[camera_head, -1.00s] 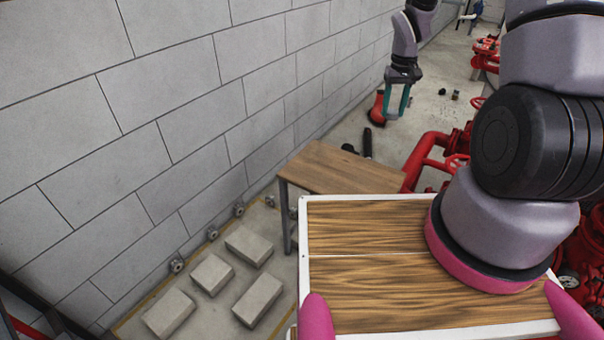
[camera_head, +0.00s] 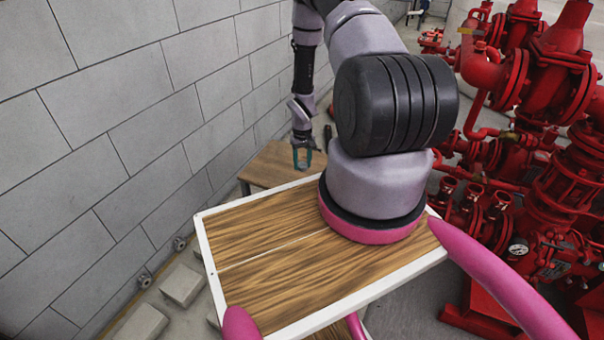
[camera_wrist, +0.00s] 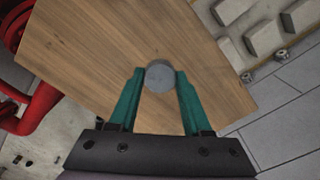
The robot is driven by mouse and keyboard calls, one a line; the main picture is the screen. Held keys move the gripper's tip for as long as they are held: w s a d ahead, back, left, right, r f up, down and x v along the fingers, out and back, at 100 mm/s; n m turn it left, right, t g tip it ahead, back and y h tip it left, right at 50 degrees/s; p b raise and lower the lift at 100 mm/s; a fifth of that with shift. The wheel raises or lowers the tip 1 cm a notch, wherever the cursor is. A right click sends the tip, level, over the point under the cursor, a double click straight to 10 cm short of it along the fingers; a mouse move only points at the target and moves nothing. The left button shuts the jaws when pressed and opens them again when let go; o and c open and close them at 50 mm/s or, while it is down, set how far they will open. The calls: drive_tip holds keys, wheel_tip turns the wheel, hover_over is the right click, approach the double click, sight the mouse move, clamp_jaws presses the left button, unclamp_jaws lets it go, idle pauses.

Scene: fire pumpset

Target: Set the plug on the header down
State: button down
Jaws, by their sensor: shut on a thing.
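The plug (camera_wrist: 160,74) is a round grey piece, seen end-on in the wrist view. My gripper (camera_wrist: 158,80) has its green fingers shut on it, one on each side. A wooden table (camera_wrist: 95,45) lies beneath the plug and fills the middle of that view. I cannot tell whether the plug touches it. In the head view, my gripper (camera_head: 302,164) points down at the small table (camera_head: 262,170) near the wall. I cannot single out the header among the red pipework.
The red pumpset (camera_head: 535,150) with pipes, valves and a gauge fills the right. The grey block wall (camera_head: 130,110) bounds the left. Several pale blocks (camera_head: 182,285) lie on the floor along it. Some bare concrete floor (camera_head: 430,300) shows at lower right.

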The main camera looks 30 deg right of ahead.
drive_tip(key=shift+d+f, duration=0.1)
drive_tip(key=shift+f, duration=2.95)
drive_tip(key=shift+f, duration=0.25)
drive_tip(key=shift+c, duration=1.8)
unclamp_jaws()
